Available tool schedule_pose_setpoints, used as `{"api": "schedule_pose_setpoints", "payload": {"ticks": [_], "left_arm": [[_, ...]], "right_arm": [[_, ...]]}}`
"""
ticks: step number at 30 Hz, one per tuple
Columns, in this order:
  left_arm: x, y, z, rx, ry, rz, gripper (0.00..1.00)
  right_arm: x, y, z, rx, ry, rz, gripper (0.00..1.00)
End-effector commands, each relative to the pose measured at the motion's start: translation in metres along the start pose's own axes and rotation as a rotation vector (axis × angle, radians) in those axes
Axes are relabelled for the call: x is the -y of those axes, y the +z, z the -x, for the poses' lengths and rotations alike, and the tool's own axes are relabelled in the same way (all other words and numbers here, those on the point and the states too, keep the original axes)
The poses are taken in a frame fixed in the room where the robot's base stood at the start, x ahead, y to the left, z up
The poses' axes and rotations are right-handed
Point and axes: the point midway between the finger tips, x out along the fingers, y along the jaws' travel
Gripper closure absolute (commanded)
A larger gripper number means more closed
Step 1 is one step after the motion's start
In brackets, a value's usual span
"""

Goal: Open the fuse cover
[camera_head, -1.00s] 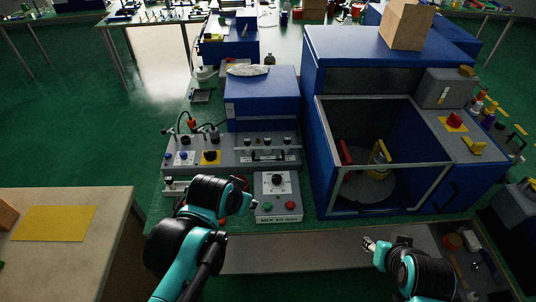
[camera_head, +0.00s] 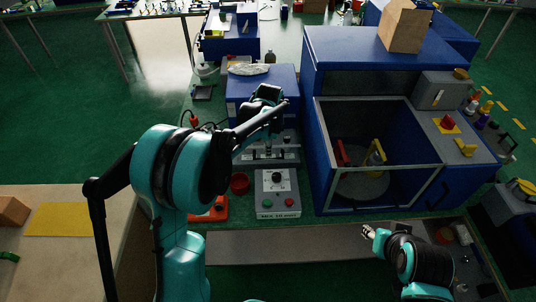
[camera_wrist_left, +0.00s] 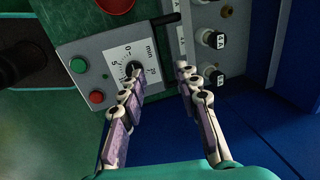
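The fuse panel is the grey front strip (camera_head: 287,156) behind the timer box in the head view, partly hidden by my left arm. The left wrist view shows round black-and-white fuse holders (camera_wrist_left: 210,40) with ampere labels and a black bar handle (camera_wrist_left: 166,20). I cannot make out the fuse cover's outline or whether it is open. My left gripper (camera_wrist_left: 157,70) is open and empty, its fingers over the gap between the timer dial and the fuse holders. My right gripper (camera_head: 367,231) is low at the bench's front edge, too small to tell its state.
The timer box (camera_head: 278,190) with dial and green and red buttons stands in front of the panel. A large blue press cabinet (camera_head: 318,150) stands close on the right. A red cup (camera_head: 239,183) and an orange-red item (camera_head: 217,210) lie left of the timer box.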

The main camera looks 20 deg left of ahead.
Motion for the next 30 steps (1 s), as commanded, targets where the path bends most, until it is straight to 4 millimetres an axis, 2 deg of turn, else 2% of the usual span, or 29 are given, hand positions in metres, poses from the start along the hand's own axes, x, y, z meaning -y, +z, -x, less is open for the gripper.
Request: {"api": "schedule_pose_setpoints", "payload": {"ticks": [6, 12, 23, 27, 30], "left_arm": [[-0.001, 0.0, -0.039, 0.0, -0.001, 0.003, 0.68], [0.0, 0.0, -0.063, -0.001, -0.001, 0.004, 0.68], [0.0, 0.0, -0.069, -0.001, -0.001, 0.004, 0.68], [0.0, 0.0, -0.068, -0.001, -0.001, 0.004, 1.0], [0.0, 0.0, -0.068, -0.001, -0.001, 0.004, 1.0]], "right_arm": [[0.0, 0.008, -0.012, 0.0, 0.0, 0.0, 0.6], [0.0, 0.012, -0.017, 0.0, 0.0, 0.0, 0.6], [0.0, 0.013, -0.018, 0.0, 0.0, 0.0, 0.6], [0.0, 0.013, -0.018, 0.0, 0.0, 0.0, 0.6], [0.0, 0.013, -0.018, 0.0, 0.0, 0.0, 0.6]]}}
